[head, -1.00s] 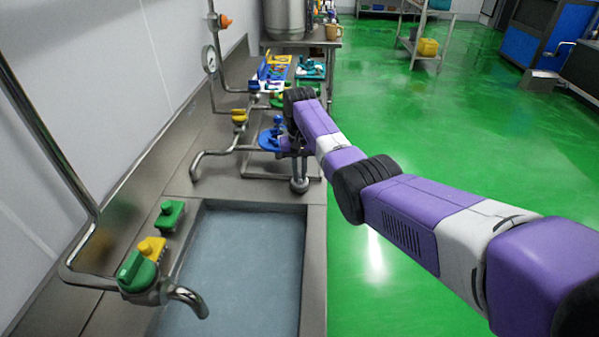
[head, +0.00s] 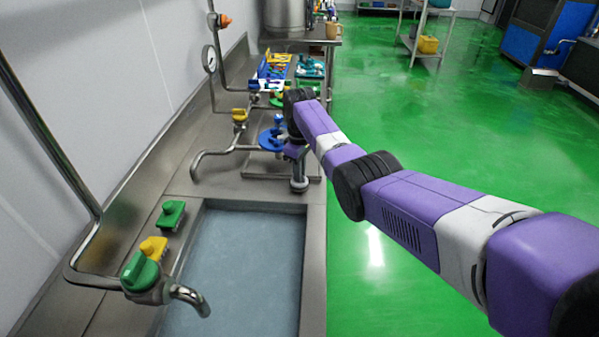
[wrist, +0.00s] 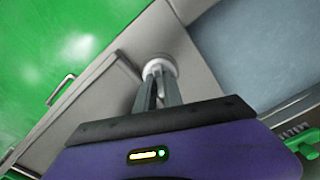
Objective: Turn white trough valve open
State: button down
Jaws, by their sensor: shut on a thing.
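The white valve knob (wrist: 160,63) is a pale round piece at the steel counter's edge, in the upper middle of the wrist view. My gripper (wrist: 158,78) has its two grey fingers close together and shut on it. The fingers cover part of the knob, so its turned angle cannot be told. In the head view my gripper (head: 298,176) points down at the front corner of the counter, just beyond the trough (head: 316,255); the knob is small and mostly hidden there.
A blue round part (head: 270,140) sits close left of my wrist. A bent steel pipe (head: 210,157) with a yellow valve (head: 239,117) lies further left. A green-handled tap (head: 140,272) stands at the near left. The green floor (head: 450,150) at the right is open.

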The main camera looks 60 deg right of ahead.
jog(key=n, duration=0.4)
jog(key=shift+n, duration=0.4)
jog(key=shift+w+n, duration=0.1)
jog(key=shift+n, duration=0.2)
jog(key=c, duration=1.5)
grip_release()
jog(key=shift+o, duration=0.2)
jog(key=shift+r+b, duration=0.3)
jog(key=shift+r, duration=3.65)
